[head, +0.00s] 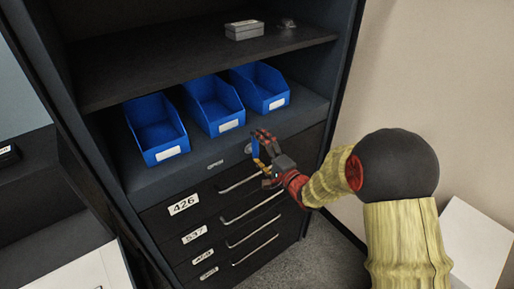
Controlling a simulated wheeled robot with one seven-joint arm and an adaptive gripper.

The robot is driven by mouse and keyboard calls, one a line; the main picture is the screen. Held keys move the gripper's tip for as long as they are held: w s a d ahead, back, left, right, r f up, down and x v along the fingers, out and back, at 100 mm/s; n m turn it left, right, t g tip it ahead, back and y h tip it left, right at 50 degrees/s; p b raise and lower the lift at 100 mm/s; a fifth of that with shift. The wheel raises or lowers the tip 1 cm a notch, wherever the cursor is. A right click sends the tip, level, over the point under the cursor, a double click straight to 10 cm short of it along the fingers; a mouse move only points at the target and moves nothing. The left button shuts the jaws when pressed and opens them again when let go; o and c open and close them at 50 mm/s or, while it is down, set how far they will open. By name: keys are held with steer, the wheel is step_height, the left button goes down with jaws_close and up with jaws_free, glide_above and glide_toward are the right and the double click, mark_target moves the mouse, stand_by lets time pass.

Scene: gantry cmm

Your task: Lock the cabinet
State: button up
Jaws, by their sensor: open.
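The dark cabinet (160,185) has an open shelf section above and a stack of drawers below with bar handles. My gripper (262,158) is at the front of the cabinet, just above the top drawer's handle. It is open. A small blue and yellow item (257,151), perhaps a key with a tag, shows between or beside the fingers. A small grey round part (248,148) on the cabinet front, perhaps the lock, shows just left of the fingers. The fingers partly hide this area, and I cannot tell whether they touch the item.
Several blue bins, one of them at the left (156,130), stand on the cabinet's lower shelf. A grey box (244,30) sits on the upper shelf. A beige wall (430,80) is to the right. Open floor (315,258) lies before the drawers.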

stand_by(0.3)
steer(key=v, duration=1.2)
stand_by(0.5)
